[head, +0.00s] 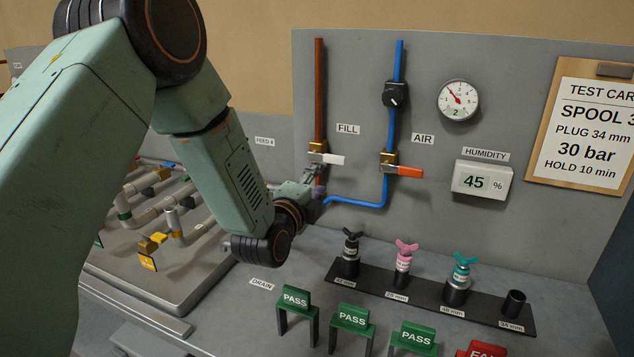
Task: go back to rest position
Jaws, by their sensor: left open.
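My left arm comes in from the left and fills much of the head view. My left gripper (314,192) is at the end of it, in front of the grey panel, just below the white-handled FILL valve (326,157). It is small and partly hidden by its own wrist. Its jaws are open and I see nothing held in them. I cannot tell whether it touches the valve or the pipe. My right gripper is not in view.
A blue pipe (357,203) bends close to the gripper. A black rack (384,285) holds several plugs. Green PASS signs (349,316) stand in front. Serpentine pipes lie on a tray (188,289) at left. A gauge (458,100) hangs above.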

